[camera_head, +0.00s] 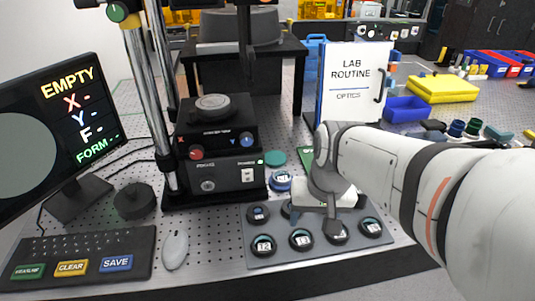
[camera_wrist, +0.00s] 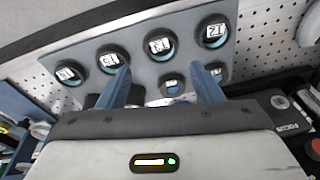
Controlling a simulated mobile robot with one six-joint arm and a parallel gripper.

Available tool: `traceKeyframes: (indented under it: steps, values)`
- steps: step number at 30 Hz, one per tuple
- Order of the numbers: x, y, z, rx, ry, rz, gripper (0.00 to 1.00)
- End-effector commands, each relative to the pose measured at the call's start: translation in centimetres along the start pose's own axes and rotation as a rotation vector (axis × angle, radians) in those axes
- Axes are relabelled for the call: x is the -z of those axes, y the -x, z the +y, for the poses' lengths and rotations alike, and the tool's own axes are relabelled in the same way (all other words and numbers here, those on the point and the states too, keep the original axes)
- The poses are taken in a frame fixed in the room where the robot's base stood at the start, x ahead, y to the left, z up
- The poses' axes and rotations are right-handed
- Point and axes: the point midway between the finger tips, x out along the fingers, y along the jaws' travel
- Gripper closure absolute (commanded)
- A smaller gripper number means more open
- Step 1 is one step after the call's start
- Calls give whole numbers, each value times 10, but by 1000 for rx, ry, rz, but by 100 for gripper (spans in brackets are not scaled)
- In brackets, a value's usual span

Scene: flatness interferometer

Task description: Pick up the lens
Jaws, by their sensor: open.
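Several round dark pieces with teal rims and white number labels, which look like the lenses, sit in a grey tray (camera_head: 262,260). One lens (camera_head: 264,244) reads 12 and shows at the tray's front left. It also shows in the wrist view (camera_wrist: 213,32), upper right. The lens beside it (camera_head: 301,239) seems to read 13; in the wrist view it (camera_wrist: 160,45) lies beyond my fingertips. I cannot tell which lens the task means. My gripper (camera_wrist: 160,70) is open and empty above the tray's back row. In the head view it hides part of that row.
A blue-rimmed labelled disc (camera_head: 280,181) and a teal disc (camera_head: 275,158) lie behind the tray. The black interferometer (camera_head: 215,140) stands left of them. A keyboard (camera_head: 75,258) and screen (camera_head: 60,130) reading EMPTY are at left. A LAB ROUTINE binder (camera_head: 352,85) stands behind my arm.

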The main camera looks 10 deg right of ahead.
Motion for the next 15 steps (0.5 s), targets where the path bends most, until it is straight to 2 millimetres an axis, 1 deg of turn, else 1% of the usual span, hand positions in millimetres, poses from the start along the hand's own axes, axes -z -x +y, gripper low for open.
traceKeyframes:
  steps: [1, 5, 6, 12, 15]
  values:
    - [12, 0, 3, 15, -96, -42, 37]
    - [45, -7, 5, 63, -396, -167, 26]
    - [56, -10, 6, 77, -492, -206, 24]
    - [105, -32, 16, 131, -911, -394, 24]
    - [122, -42, 22, 147, -1058, -465, 24]
